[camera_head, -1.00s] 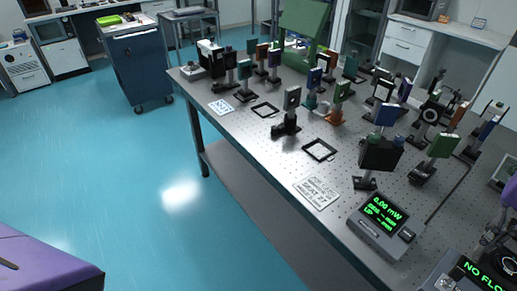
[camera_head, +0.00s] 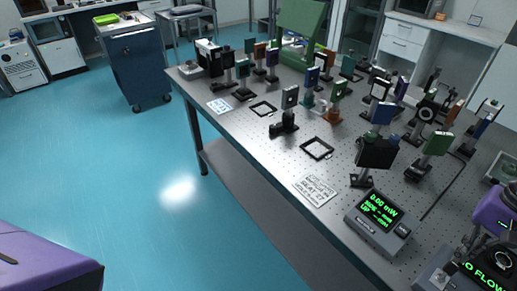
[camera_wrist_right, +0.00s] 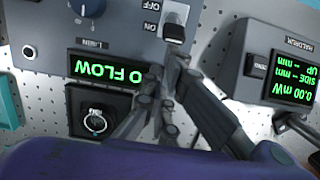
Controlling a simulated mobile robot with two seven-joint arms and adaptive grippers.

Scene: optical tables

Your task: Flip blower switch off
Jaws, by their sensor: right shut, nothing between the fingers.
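The blower's grey control box (camera_wrist_right: 45,40) fills the upper left of the right wrist view; it also shows at the lower right of the head view (camera_head: 432,279). Its green display (camera_wrist_right: 107,72) reads FLOW, with the first word partly hidden by my fingers. The switch (camera_wrist_right: 174,31) has a dark tip beside the upside-down word ON; OFF is printed farther up. My right gripper (camera_wrist_right: 167,66) is shut and empty, its tips just below the switch. I cannot tell whether they touch it. My left gripper is out of view.
A power meter (camera_head: 376,217) reading 0.00 mW stands beside the box. Several optics on posts crowd the perforated table (camera_head: 270,150). A blue knob (camera_wrist_right: 92,5) and a round key-like fitting (camera_wrist_right: 96,123) are near the switch. The blue floor at left is clear.

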